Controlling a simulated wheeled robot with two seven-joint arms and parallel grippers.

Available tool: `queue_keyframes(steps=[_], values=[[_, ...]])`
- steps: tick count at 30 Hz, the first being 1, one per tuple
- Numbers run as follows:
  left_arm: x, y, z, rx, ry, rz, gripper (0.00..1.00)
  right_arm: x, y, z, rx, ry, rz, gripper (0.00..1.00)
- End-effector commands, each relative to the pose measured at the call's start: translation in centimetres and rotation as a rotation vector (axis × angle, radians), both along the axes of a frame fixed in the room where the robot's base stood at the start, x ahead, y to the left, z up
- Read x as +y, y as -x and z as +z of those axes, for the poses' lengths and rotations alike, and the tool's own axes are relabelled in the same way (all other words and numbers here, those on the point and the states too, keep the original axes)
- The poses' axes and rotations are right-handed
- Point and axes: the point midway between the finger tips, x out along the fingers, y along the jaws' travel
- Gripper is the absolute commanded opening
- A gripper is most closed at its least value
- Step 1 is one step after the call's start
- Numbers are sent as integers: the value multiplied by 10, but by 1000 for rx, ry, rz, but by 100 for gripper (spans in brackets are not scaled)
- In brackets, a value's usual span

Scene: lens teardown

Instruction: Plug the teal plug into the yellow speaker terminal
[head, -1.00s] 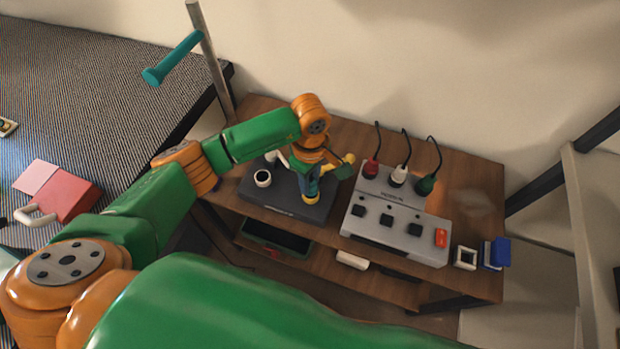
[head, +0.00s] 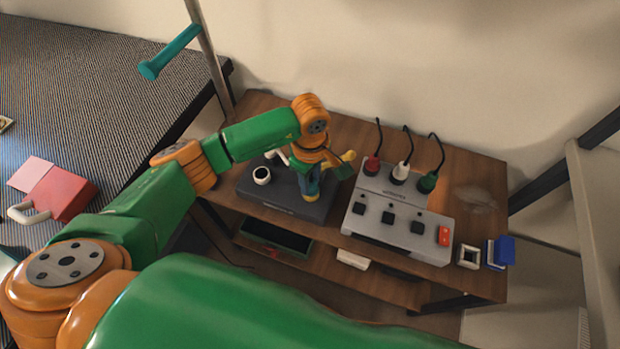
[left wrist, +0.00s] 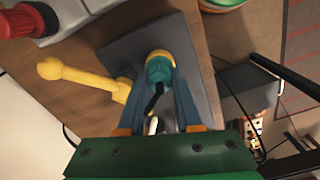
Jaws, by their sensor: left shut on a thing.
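The black speaker block (head: 295,204) lies on the left of the wooden bench. The yellow terminal (head: 312,196) stands on it, with a yellow arm-like piece (head: 347,157) sticking out to the right; that piece also shows in the left wrist view (left wrist: 72,73). My left gripper (left wrist: 158,82) points down over the yellow terminal and is shut on the teal plug (left wrist: 158,69). The plug's far end sits within the yellow ring (left wrist: 157,54); how deep it goes is hidden. A white terminal (head: 262,175) is on the block's left. My right gripper is out of view.
A grey switch box (head: 400,228) with red, white and green plugs stands right of the block. A small white frame (head: 468,256) and a blue item (head: 500,252) lie beyond it. A dark green tray (head: 276,238) is on the lower shelf.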

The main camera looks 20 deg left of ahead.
Motion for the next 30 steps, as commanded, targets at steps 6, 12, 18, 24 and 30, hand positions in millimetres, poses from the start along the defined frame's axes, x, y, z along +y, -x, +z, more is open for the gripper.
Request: queue_keyframes(steps=[6, 12, 18, 24, 30], values=[[0, 0, -2, 1, 0, 0, 0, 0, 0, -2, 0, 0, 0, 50], [0, 0, -2, 1, 0, 0, 57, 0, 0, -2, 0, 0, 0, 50], [0, 0, -2, 1, 0, 0, 68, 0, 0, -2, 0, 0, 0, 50], [0, -1, 7, -1, -1, 0, 68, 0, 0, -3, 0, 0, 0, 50], [0, -1, 49, -5, -1, -1, 68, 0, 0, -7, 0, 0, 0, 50]])
